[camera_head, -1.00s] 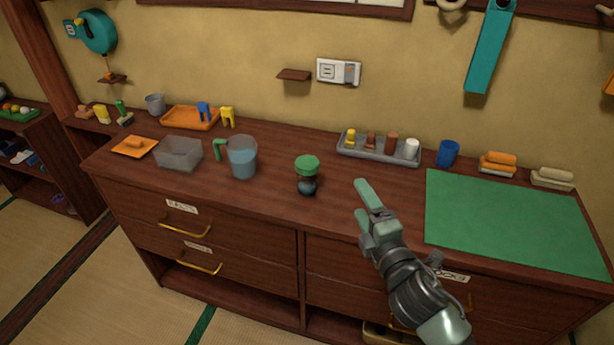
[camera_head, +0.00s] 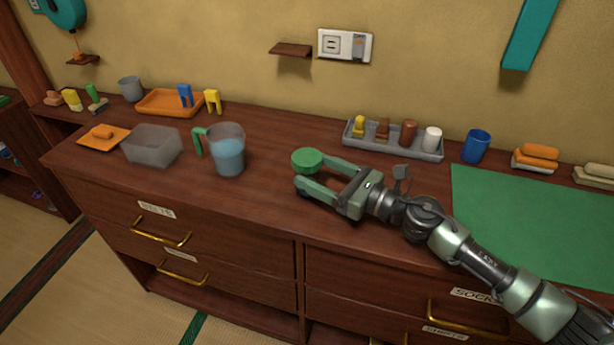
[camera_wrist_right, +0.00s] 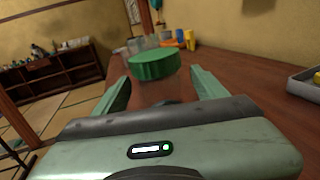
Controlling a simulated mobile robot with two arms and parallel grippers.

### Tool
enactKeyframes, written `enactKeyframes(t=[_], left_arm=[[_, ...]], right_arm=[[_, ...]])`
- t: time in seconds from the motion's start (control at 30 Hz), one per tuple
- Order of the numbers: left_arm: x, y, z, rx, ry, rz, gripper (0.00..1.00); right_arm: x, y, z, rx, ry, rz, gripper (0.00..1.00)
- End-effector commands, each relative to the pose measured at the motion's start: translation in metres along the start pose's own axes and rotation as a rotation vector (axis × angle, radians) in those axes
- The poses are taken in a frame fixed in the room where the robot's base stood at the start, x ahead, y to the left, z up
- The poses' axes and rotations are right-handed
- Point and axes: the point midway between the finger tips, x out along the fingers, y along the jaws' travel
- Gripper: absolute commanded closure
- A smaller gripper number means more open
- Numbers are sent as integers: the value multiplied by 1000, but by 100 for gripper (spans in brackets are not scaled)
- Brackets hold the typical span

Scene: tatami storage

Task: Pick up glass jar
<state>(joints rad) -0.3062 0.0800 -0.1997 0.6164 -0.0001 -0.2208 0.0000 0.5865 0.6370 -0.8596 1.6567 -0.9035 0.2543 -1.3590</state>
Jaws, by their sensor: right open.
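In the right wrist view the green lid (camera_wrist_right: 154,66) shows straight ahead, between and just beyond the two fingertips. I cannot tell whether a finger touches the jar. My left gripper is not in view.
A measuring jug (camera_head: 228,150) with blue liquid and a clear bin (camera_head: 152,146) stand left of the jar. A grey tray (camera_head: 392,147) of small items lies behind my right gripper. A blue cup (camera_head: 476,146) and green mat (camera_head: 530,225) are to the right.

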Motion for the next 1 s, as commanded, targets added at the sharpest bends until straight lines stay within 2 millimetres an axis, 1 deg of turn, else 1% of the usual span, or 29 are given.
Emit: enactKeyframes(t=[0.03,0.1,0.33,0.5,0.67,0.7,0.77,0.8,0.87,0.9,0.93,1.0], left_arm=[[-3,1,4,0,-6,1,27],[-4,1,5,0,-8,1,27],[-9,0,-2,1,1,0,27],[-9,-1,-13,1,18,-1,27],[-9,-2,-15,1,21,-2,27],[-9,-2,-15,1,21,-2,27],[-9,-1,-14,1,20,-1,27],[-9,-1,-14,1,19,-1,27],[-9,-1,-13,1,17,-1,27],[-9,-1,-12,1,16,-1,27],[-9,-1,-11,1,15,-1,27],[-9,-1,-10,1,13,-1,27]], right_arm=[[7,1,2,0,-1,1,28],[15,1,2,1,-2,1,28],[49,1,2,2,-2,0,28],[56,1,1,2,0,0,28],[56,1,0,2,0,0,28],[56,1,0,2,0,-1,39],[56,1,0,2,0,-1,56],[56,0,0,2,0,-1,67],[56,0,0,2,0,-1,84],[56,0,0,2,0,-1,95],[56,0,0,2,0,-1,100],[56,0,1,2,-2,-1,100]])
